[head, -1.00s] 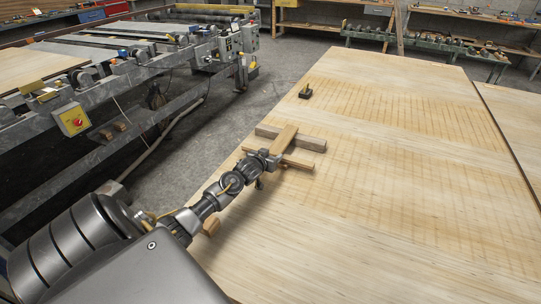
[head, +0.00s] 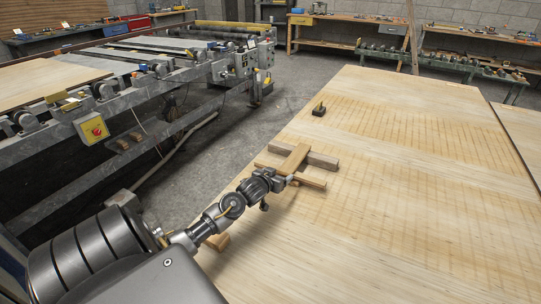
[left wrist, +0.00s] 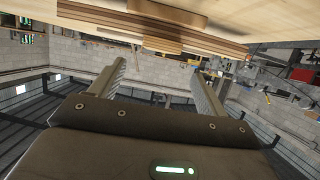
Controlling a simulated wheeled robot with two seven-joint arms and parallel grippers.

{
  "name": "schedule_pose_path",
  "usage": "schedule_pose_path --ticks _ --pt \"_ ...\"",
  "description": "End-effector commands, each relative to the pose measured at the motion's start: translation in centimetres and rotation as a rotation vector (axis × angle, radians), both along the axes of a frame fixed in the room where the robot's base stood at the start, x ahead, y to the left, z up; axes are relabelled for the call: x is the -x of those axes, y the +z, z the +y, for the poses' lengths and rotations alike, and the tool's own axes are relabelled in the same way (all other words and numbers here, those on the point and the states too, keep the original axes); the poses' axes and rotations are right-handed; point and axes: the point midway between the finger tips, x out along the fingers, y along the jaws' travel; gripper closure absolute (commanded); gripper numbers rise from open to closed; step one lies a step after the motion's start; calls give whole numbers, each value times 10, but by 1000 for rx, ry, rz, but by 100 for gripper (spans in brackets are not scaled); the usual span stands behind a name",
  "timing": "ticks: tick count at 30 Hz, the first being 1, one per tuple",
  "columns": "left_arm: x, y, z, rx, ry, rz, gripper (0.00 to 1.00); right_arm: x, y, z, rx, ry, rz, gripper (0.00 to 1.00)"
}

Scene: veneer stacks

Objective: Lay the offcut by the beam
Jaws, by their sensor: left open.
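My left gripper (head: 289,180) is at the near end of the flat piece, close to the strip. I cannot tell whether it touches either. In the left wrist view the two fingers of the left gripper (left wrist: 158,68) stand apart with nothing between them. Wood layers (left wrist: 170,38) cross above them there. My right gripper is not in view.
The veneer stack (head: 400,200) has wide free room to the right. A small black object with a yellow top (head: 319,109) stands near its far left edge. A small wood block (head: 218,241) is partly hidden by my arm. A roller machine (head: 150,90) stands to the left.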

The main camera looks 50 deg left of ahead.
Motion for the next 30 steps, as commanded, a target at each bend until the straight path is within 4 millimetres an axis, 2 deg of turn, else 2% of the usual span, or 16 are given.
schedule_pose_path --ticks 1,6,12,30 --pt "11 5 -4 -1 -1 -1 24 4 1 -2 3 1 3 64" --pt "40 17 -13 1 0 0 24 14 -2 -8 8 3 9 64" --pt "59 24 -18 1 0 0 24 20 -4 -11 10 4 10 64" --pt "63 25 -20 1 0 0 24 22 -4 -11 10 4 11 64"
